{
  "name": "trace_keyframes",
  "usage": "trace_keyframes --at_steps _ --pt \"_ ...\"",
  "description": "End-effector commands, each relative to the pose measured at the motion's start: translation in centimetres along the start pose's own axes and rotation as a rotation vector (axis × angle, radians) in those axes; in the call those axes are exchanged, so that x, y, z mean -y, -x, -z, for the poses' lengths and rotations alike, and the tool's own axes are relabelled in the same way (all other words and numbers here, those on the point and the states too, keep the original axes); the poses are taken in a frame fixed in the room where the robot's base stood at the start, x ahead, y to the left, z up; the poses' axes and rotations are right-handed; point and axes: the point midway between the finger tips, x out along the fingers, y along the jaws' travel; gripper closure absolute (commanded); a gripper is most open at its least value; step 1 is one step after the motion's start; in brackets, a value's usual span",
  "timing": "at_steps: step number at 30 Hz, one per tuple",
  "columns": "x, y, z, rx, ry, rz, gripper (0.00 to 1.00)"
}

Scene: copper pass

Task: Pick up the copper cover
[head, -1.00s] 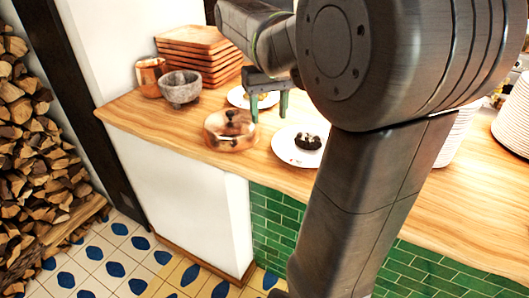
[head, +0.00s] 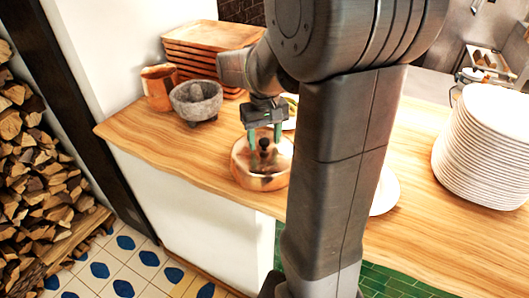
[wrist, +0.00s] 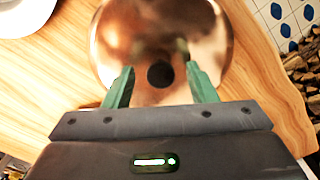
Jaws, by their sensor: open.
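The copper cover (head: 262,175) is a round, shiny copper dome with a dark knob on top. It sits on the wooden counter (head: 225,165) near its front edge. In the wrist view the cover (wrist: 125,50) fills the top middle, with its dark knob (wrist: 160,75) between the fingers. My gripper (head: 264,133) is open, pointing down just above the cover, with its green fingers on either side of the knob. In the wrist view my gripper (wrist: 162,80) shows no finger clearly touching the knob.
A stone bowl (head: 196,98), a copper mug (head: 159,86) and stacked wooden boards (head: 205,62) stand behind left. A plate (head: 385,192) is partly hidden behind my arm. Stacked white plates (head: 490,145) stand at right. Counter left of the cover is clear.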

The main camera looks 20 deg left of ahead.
Motion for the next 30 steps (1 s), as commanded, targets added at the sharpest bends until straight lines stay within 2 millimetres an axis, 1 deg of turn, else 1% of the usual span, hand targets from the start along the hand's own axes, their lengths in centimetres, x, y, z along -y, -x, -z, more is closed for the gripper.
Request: trace_keyframes --at_steps 3,4,8,9,11,12,17,20,23,30 --pt "0.0 0.0 0.0 0.0 0.0 0.0 0.48" --pt "0.0 0.0 0.0 0.0 0.0 0.0 0.52" --pt "0.0 0.0 0.0 0.0 0.0 0.0 0.78" --pt "0.0 0.0 0.0 0.0 0.0 0.0 0.86" --pt "0.0 0.0 0.0 0.0 0.0 0.0 0.97" --pt "0.0 0.1 0.0 -0.001 0.0 0.0 1.0" --pt "0.0 0.1 0.0 -0.001 0.0 0.0 1.0" --pt "0.0 0.4 0.1 -0.002 0.0 0.0 1.0" --pt "0.0 1.6 0.1 -0.005 0.0 0.0 1.0" --pt "0.0 6.5 0.1 -0.006 0.0 0.0 1.0"
